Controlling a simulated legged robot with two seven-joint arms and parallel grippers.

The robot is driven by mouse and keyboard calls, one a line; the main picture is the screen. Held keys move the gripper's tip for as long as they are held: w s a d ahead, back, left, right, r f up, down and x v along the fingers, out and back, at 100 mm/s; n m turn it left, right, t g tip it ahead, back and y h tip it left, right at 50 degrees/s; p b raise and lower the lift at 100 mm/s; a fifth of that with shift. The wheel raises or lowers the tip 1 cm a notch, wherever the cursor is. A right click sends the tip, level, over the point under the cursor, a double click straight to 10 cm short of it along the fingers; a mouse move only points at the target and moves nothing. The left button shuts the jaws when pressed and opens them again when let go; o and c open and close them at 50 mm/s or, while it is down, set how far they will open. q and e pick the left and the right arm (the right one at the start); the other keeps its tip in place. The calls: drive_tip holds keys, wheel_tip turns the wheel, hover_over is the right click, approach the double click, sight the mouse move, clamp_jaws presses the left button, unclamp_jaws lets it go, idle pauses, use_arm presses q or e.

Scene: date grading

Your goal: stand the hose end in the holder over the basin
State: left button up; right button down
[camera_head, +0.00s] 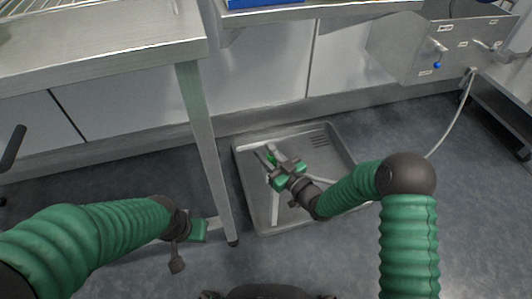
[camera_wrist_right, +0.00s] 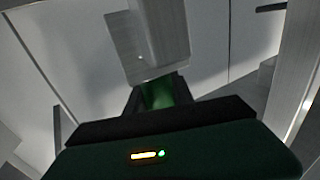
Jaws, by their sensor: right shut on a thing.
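A grey basin (camera_head: 345,160) lies on the floor. A pale upright post (camera_head: 275,207), seemingly part of the holder, shows inside it. My right gripper (camera_head: 268,156) is over the basin, shut on a small green piece (camera_head: 271,158), apparently the hose end. In the right wrist view the green piece (camera_wrist_right: 158,92) sits between dark jaws, just below a pale square-edged part (camera_wrist_right: 150,45); I cannot tell whether they touch. The grey hose (camera_head: 452,130) runs from the right-hand cabinet down behind my right arm. My left gripper (camera_head: 212,223) is beside the table leg; its jaw opening is unclear.
A steel table (camera_head: 110,65) stands at the left, its leg (camera_head: 205,150) coming down left of the basin. A steel counter (camera_head: 310,12) with a blue tray (camera_head: 262,3) is behind. A steel cabinet (camera_head: 420,55) is at the right. Floor in front is clear.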

drive_tip(key=shift+f, duration=0.2)
drive_tip(key=c, duration=1)
unclamp_jaws()
drive_tip(key=p+v, duration=0.7)
drive_tip(key=v, duration=1)
drive_tip(key=shift+w, duration=0.1)
